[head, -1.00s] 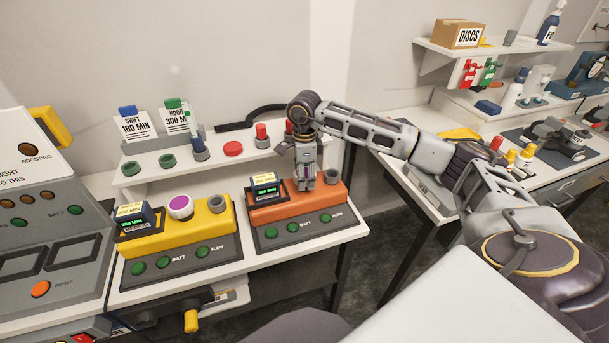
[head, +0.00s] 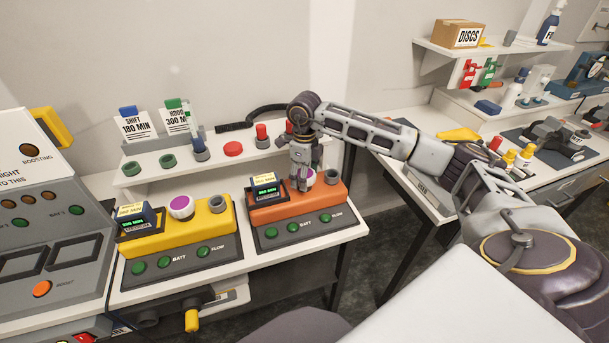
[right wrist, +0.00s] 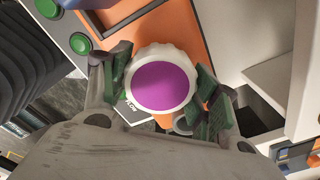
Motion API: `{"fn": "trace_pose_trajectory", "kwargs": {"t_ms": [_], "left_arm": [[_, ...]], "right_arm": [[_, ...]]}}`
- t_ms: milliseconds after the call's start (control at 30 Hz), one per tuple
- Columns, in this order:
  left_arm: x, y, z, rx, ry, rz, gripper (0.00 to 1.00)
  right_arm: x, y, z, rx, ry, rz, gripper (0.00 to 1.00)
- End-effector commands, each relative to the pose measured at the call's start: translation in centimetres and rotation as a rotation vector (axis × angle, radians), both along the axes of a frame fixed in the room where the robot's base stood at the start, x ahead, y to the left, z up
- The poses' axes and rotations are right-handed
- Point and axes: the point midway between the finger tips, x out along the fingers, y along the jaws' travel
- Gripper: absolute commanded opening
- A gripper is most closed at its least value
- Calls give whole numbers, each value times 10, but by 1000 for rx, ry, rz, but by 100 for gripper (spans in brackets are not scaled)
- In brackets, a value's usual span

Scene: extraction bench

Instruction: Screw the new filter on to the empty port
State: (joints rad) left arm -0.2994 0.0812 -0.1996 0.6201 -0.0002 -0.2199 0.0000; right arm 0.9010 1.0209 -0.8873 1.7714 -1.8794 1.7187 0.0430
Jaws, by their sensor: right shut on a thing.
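The filter, a white ribbed cap with a purple top, shows in the right wrist view (right wrist: 163,86) and at the orange unit in the head view (head: 310,178). My right gripper (head: 301,187) is above the orange unit (head: 270,212). In the right wrist view its green-padded fingers (right wrist: 162,88) are on either side of the filter, shut on it. The filter is over the middle of the unit's top, between the display and a grey ring (head: 331,176). The port under it is hidden, and I cannot tell whether the filter is seated. My left gripper is not in view.
A yellow unit (head: 197,232) to the left carries a similar purple-topped filter (head: 181,207). A shelf behind holds green rings (head: 167,161), a red knob (head: 233,149) and cards. A grey panel (head: 45,240) stands far left. Another bench is at right.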

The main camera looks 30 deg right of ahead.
Motion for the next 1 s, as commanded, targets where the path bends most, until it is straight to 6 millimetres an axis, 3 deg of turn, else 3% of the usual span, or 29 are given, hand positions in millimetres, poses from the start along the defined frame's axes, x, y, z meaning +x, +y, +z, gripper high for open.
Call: {"fn": "trace_pose_trajectory", "kwargs": {"t_ms": [333,367,533,1000], "left_arm": [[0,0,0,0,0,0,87],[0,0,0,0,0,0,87],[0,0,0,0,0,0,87],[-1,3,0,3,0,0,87]], "right_arm": [[0,0,0,0,0,-34,28],[0,0,0,0,0,-34,63],[0,0,0,0,0,-33,85],[0,0,3,0,0,-33,86]]}}
